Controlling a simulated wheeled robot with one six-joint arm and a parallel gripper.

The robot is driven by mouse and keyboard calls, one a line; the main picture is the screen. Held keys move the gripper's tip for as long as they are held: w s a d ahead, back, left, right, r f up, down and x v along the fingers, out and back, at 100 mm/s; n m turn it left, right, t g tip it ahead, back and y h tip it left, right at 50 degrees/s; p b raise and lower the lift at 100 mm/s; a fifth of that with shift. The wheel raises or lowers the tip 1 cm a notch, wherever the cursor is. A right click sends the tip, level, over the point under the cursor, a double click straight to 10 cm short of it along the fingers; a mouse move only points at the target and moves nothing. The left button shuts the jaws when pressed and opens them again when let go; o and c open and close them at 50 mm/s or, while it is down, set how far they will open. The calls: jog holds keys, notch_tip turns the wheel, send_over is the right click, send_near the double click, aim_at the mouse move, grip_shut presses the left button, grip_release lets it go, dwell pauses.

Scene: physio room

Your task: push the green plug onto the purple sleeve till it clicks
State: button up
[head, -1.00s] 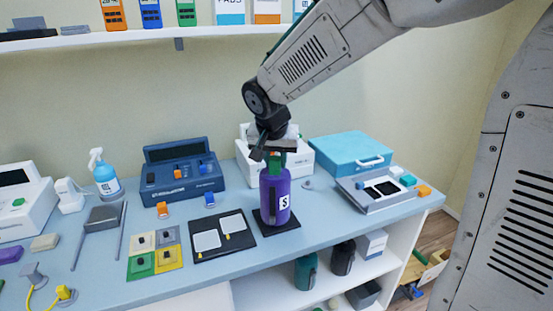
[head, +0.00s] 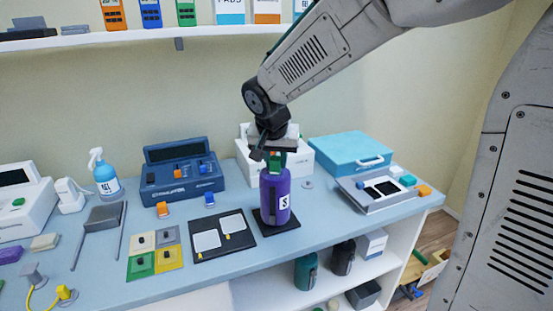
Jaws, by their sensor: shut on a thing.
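The purple sleeve (head: 270,200) stands upright on a dark base plate (head: 262,229) on the blue-grey worktop, with a white label marked "S" on its side. The green plug (head: 278,159) shows as a small patch of green right at the sleeve's top. My gripper (head: 275,154) is above the sleeve, pointing down, and is shut on the plug. I cannot tell whether the plug is fully seated in the sleeve.
A white device (head: 300,160) stands close behind the sleeve. A blue console (head: 180,178) is to the left, a grey device (head: 377,189) and teal case (head: 350,152) to the right. A black board with white pads (head: 210,252) lies at front left.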

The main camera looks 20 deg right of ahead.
aim_at(276, 157)
dwell(0.3)
jog(key=o, duration=0.9)
jog(key=shift+c, duration=0.2)
jog(key=shift+r, duration=0.15)
jog(key=shift+r, duration=3.4)
jog(key=s+d+f+n+g+y, duration=0.1)
jog(key=s+n, duration=0.2)
jog(key=s, duration=1.2)
jog(key=s+d+f+n+g+y, duration=0.1)
jog(key=s+d+f+n, duration=0.1)
jog(key=s, duration=1.3)
jog(key=shift+s+f+n, duration=0.15)
jog(key=shift+s+n, duration=0.15)
jog(key=shift+n, duration=0.2)
